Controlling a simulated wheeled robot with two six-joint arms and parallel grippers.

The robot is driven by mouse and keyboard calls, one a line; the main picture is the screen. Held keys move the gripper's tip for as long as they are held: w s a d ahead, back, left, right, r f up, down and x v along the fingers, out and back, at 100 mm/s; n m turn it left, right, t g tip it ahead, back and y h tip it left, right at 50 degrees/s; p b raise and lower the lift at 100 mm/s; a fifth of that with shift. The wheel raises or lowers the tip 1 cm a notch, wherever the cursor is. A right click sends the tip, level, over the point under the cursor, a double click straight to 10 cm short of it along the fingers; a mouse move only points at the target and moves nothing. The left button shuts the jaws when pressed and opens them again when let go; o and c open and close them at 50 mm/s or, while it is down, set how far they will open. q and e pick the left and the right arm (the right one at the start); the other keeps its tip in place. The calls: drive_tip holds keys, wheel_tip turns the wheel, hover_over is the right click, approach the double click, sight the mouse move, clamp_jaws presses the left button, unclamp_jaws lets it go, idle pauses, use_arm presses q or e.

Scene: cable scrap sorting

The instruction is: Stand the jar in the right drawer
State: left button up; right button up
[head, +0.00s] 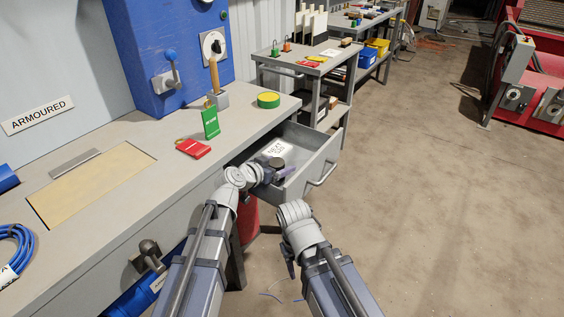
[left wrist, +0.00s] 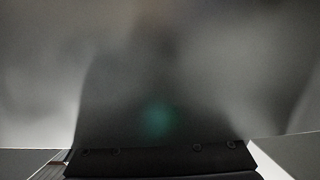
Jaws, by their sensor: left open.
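The right drawer (head: 325,163) is pulled out from under the bench, with a white printed card (head: 277,149) inside. My left gripper (head: 281,171) is open inside the drawer, low and near its front left part. A small dark round thing (head: 277,162) shows at the gripper; it may be the jar's lid, but I cannot tell whether it is the jar or whether it stands upright. The left wrist view is filled by a blurred grey surface very close to the camera, with a faint green spot. My right gripper (head: 290,268) hangs below its arm, clear of the drawer.
On the bench (head: 130,200) are a green tag (head: 210,123), a red tag (head: 194,148), a yellow-green tape roll (head: 268,100) and a wooden-handled tool (head: 215,80). A blue cabinet (head: 150,50) stands behind. Open floor (head: 440,200) lies to the right.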

use_arm(q)
drive_tip(key=p+v, duration=0.3)
drive_tip(key=v, duration=0.7)
drive_tip(key=shift+f, duration=0.1)
use_arm(e)
wheel_tip(320, 180, up, 4)
drive_tip(key=shift+a+f, duration=0.1)
drive_tip(key=shift+f, duration=0.05)
drive_tip(key=shift+c, duration=0.2)
idle(0.3)
